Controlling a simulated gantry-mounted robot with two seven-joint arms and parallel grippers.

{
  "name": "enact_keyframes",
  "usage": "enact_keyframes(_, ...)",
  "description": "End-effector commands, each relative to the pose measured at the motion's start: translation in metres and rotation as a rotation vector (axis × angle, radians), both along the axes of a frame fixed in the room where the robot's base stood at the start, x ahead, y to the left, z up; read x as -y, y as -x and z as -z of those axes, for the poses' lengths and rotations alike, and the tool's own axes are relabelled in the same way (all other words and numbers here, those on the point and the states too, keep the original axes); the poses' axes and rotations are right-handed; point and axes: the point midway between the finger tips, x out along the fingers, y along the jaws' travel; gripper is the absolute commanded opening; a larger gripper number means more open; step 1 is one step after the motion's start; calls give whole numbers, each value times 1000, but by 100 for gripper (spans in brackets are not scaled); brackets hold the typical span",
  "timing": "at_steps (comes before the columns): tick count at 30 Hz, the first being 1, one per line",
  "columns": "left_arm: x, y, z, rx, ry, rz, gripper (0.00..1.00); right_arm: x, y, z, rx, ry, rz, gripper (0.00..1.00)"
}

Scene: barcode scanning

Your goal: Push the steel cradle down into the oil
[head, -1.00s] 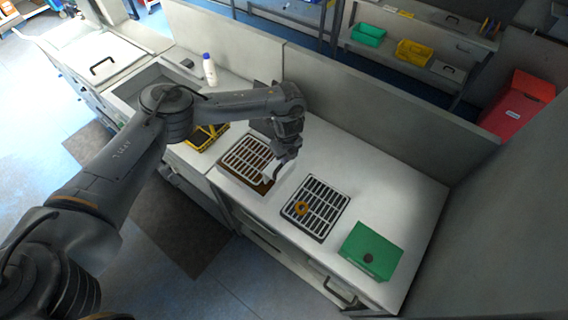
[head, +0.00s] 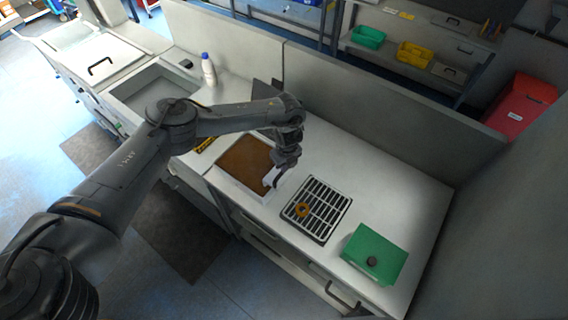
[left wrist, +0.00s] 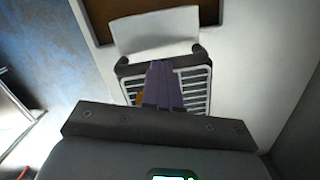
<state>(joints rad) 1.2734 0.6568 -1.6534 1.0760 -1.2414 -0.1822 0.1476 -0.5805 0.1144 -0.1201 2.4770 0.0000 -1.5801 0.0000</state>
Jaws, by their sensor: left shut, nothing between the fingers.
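The oil is a flat brown surface in a pale-rimmed square bath (head: 241,161) in the worktop; its edge also shows at the top of the left wrist view (left wrist: 150,8). No bars of the steel cradle show above the oil. A pale plate (head: 269,176) stands at the bath's right edge, and a pale plate also shows in the left wrist view (left wrist: 155,32); I cannot tell if it belongs to the cradle. My left gripper (head: 275,181) is shut and empty beside this plate, at the bath's right side. Whether it touches the plate is unclear. My right gripper is out of view.
A barred rack (head: 318,210) with an orange ring (head: 303,209) lies right of the bath. A green box (head: 375,253) with a dark knob stands further right. A white bottle (head: 208,69) stands at the back left. The worktop behind the rack is clear.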

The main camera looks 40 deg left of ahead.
Motion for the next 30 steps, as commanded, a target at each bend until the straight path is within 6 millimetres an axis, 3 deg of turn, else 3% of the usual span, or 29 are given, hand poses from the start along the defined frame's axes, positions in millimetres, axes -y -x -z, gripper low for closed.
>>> enact_keyframes(5, 4, 1, -5, -1, 1, 1, 0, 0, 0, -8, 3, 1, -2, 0)
enact_keyframes(12, 27, 8, -15, -2, 2, 2, 0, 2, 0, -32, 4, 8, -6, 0)
enact_keyframes(23, 30, 8, -12, 0, 1, 0, 0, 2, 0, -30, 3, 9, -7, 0)
enact_keyframes(30, 31, 8, -33, 2, 1, 1, 0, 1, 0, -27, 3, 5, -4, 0)
